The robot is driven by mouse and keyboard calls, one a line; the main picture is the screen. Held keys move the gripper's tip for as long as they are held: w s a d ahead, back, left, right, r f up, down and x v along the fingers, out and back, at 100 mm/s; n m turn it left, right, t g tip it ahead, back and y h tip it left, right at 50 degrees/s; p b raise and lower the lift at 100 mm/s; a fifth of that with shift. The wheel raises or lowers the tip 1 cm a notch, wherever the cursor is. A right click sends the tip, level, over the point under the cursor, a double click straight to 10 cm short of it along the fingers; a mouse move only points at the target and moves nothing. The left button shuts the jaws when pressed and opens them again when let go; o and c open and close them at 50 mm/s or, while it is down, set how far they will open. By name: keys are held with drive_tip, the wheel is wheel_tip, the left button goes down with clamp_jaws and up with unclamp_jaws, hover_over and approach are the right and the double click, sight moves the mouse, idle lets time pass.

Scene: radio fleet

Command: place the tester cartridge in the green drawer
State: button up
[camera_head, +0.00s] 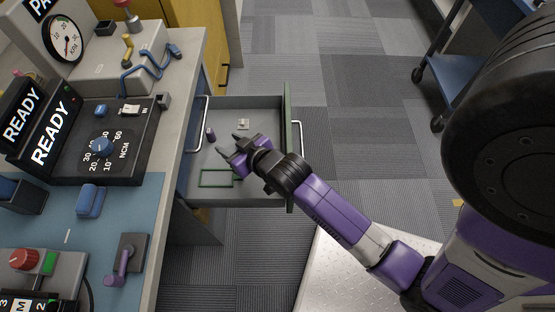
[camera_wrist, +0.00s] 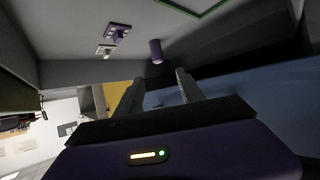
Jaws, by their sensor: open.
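The drawer with a green front (camera_head: 289,115) is pulled out from the bench, and its grey inside is visible. My gripper (camera_head: 226,143) is over the drawer with its fingers apart and nothing between them. It also shows open in the wrist view (camera_wrist: 158,77). A small purple cylinder (camera_head: 210,134) is in the drawer near the bench side; it shows in the wrist view too (camera_wrist: 156,50). A small pale piece (camera_head: 243,124) lies on the drawer floor. The wrist view shows a purple-and-white piece (camera_wrist: 118,32). I cannot tell which piece is the tester cartridge.
A green rectangular outline (camera_head: 216,178) is on the drawer floor. The bench at left carries a black dial panel (camera_head: 105,140), a gauge (camera_head: 65,40), a blue block (camera_head: 89,201) and a purple lever (camera_head: 122,262). Carpeted floor right of the drawer is clear. A wheeled cart (camera_head: 455,65) stands upper right.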

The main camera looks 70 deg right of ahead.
drive_tip(key=s+a+n+t+y, duration=0.1)
drive_tip(key=s+a, duration=0.6)
drive_tip(key=s+a+r+n+t+y, duration=0.1)
drive_tip(key=s+a+r+n+y, duration=0.1)
drive_tip(key=s+a+r, duration=0.3)
drive_tip(key=s+a+r+n+t+y, duration=0.1)
drive_tip(key=s+a+r+n+y, duration=0.1)
drive_tip(key=s+a+r, duration=0.3)
drive_tip(key=s+r, duration=0.4)
drive_tip(key=s, duration=0.1)
drive_tip(key=shift+s+r+t, duration=0.3)
drive_tip(key=shift+r+t, duration=0.1)
drive_tip(key=shift+r, duration=0.1)
